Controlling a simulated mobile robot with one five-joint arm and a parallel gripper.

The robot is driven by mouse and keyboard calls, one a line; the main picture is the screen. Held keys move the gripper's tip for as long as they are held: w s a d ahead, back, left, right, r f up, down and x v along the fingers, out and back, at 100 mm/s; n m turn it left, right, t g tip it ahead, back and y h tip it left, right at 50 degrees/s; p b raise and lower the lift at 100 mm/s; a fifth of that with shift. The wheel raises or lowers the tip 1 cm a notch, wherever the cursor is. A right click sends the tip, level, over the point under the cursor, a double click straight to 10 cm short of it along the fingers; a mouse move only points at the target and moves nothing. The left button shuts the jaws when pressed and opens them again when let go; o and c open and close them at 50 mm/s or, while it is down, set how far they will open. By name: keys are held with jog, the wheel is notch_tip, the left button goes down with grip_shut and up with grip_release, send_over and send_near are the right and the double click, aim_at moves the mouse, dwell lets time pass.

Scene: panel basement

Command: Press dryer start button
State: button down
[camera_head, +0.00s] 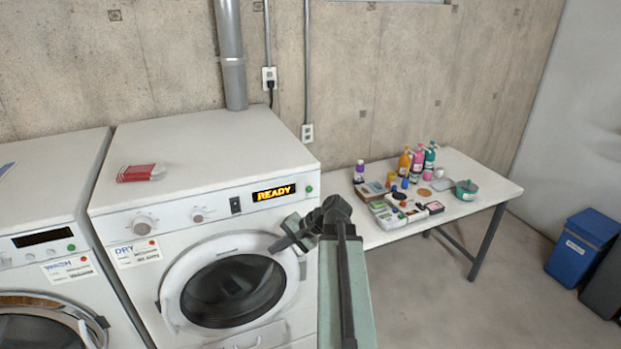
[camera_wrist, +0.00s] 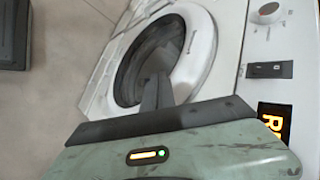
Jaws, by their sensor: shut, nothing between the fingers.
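The dryer (camera_head: 205,150) is the white machine with a "DRY" label and a lit "READY" display (camera_head: 274,192). A small green button (camera_head: 309,189) sits just right of the display, on the front panel; I take it as the start button. My gripper (camera_head: 277,246) is shut and empty, in front of the dryer's upper right, below the display and near the door's rim. In the wrist view my shut fingers (camera_wrist: 157,92) overlap the round door (camera_wrist: 165,60). The display (camera_wrist: 274,119) shows partly at the right there; the green button is not visible in that view.
A washer (camera_head: 45,200) stands left of the dryer. A white table (camera_head: 480,200) with bottles and small items stands to the right. Blue (camera_head: 582,245) and dark bins stand farther right. Floor between is clear.

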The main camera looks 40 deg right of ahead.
jog(key=s+d+r+m+t+p, duration=0.1)
jog(key=s+d+r+m+t, duration=0.1)
jog(key=s+d+r, duration=0.2)
jog(key=s+d+r+m+t+h+p, duration=0.1)
jog(key=s+d+r+m+t, duration=0.1)
jog(key=d+r, duration=0.4)
jog(key=s+d+m, duration=0.1)
jog(key=d, duration=0.4)
jog(key=shift+s+t+h+p, duration=0.3)
jog(key=shift+s+t, duration=0.1)
send_near(309, 190)
jog(key=w+a+f, duration=0.4)
jog(key=shift+d+r, duration=0.15)
jog(key=shift+d, duration=0.1)
dwell(0.7)
jog(key=shift+w+d, duration=0.15)
jog(key=shift+w, duration=0.35)
